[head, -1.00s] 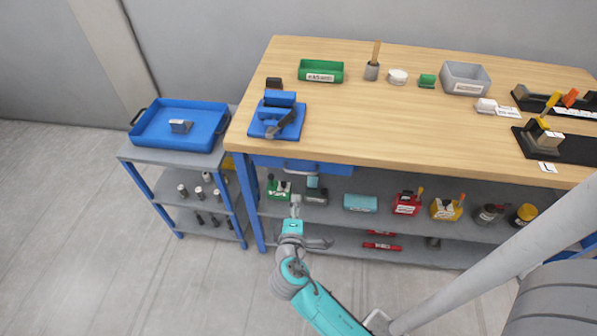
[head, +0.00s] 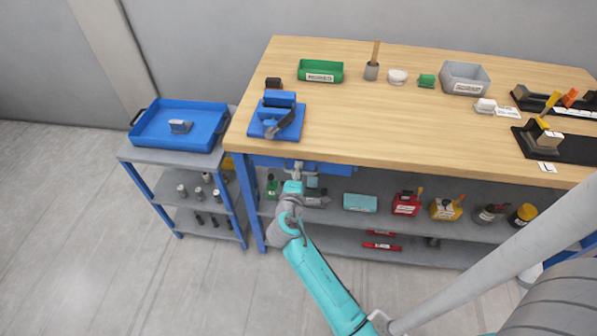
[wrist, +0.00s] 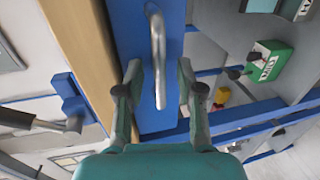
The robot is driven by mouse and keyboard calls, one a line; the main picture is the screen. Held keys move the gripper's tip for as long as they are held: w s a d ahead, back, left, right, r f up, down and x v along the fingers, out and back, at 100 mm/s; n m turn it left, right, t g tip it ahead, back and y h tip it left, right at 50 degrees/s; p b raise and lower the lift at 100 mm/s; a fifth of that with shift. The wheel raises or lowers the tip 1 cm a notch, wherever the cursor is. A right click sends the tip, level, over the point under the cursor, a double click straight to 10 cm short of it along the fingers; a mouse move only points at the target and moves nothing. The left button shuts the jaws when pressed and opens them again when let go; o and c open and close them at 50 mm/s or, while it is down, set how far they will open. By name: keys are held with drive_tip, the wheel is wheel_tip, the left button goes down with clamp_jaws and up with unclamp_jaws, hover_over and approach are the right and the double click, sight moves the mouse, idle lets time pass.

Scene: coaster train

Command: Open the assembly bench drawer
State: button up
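The blue drawer (head: 335,169) sits under the left end of the wooden bench top (head: 400,120) and looks closed. Its grey bar handle (wrist: 158,55) shows in the wrist view, running lengthwise between the two fingers. My gripper (wrist: 157,80) is open, with one finger on each side of the handle's near end. I cannot tell whether either finger touches it. In the head view my gripper (head: 297,172) is at the drawer front and hides part of the handle.
A blue clamp-like fixture (head: 278,118) stands on the bench above the drawer. The lower shelf holds a green box (wrist: 268,62), a teal box (head: 360,202) and a red box (head: 406,204). A side cart with a blue tray (head: 150,133) stands at the left. The floor in front is clear.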

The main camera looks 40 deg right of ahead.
drive_tip(key=shift+w+d+f, duration=0.1)
drive_tip(key=shift+w+d, duration=0.1)
drive_tip(key=shift+d, duration=0.1)
clamp_jaws()
